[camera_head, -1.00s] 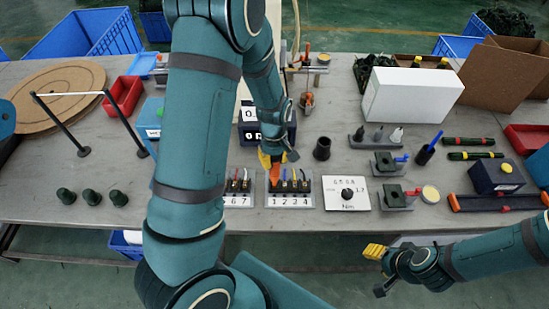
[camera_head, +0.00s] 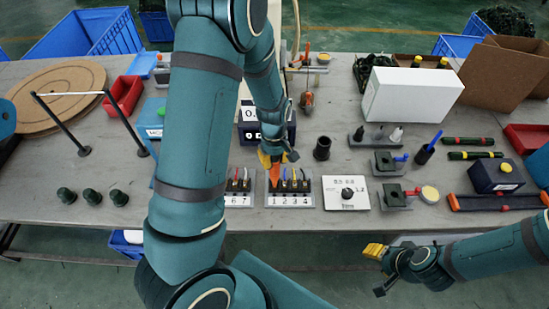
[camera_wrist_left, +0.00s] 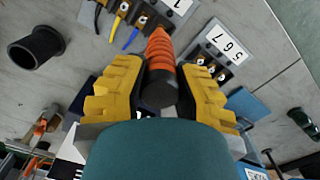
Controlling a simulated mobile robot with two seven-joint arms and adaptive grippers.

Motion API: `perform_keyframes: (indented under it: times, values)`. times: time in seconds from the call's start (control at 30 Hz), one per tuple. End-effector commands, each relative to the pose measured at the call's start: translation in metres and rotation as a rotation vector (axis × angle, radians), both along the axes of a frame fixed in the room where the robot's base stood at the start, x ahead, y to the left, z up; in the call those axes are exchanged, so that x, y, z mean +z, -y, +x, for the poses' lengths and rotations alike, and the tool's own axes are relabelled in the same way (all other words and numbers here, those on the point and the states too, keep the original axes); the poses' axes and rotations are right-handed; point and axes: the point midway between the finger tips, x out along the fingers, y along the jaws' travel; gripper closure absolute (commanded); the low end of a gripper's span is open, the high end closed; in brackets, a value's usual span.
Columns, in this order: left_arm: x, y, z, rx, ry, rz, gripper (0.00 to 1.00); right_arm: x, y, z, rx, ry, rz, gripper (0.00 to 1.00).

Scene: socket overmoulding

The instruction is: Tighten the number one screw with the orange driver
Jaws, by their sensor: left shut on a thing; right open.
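My left gripper (camera_head: 272,160) is shut on the orange driver (camera_head: 275,178), which points down at the number 1 end of the terminal block labelled 1 2 3 4 (camera_head: 290,202). In the left wrist view the yellow fingers of the left gripper (camera_wrist_left: 160,85) clasp the black end of the driver (camera_wrist_left: 159,55) and its orange handle runs away from the camera. The driver's tip and the number one screw are hidden, so contact cannot be told. Several coloured wires stand in the block. My right gripper (camera_head: 377,270) is open and empty in front of the table edge.
The block labelled 5 6 7 (camera_head: 238,200) stands just left. A white panel with a black knob (camera_head: 346,193) lies just right. A black cup (camera_head: 322,148) stands behind it. Green cones (camera_head: 91,197) stand at the left front. A white box (camera_head: 412,95) stands at the back right.

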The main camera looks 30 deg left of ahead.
Motion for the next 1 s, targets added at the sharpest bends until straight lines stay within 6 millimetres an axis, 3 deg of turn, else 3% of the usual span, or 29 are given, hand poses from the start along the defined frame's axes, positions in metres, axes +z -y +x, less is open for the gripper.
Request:
perform_keyframes:
  times: [0.43, 1.0]
  values:
    - [0.004, 0.000, 0.000, 0.001, 0.000, 0.000, 1.00, 0.004, 0.000, 0.000, 0.000, 0.000, 0.000, 0.53]
    - [0.045, 0.000, 0.000, 0.001, 0.001, -0.001, 1.00, 0.039, 0.000, 0.000, 0.000, 0.000, 0.000, 0.53]
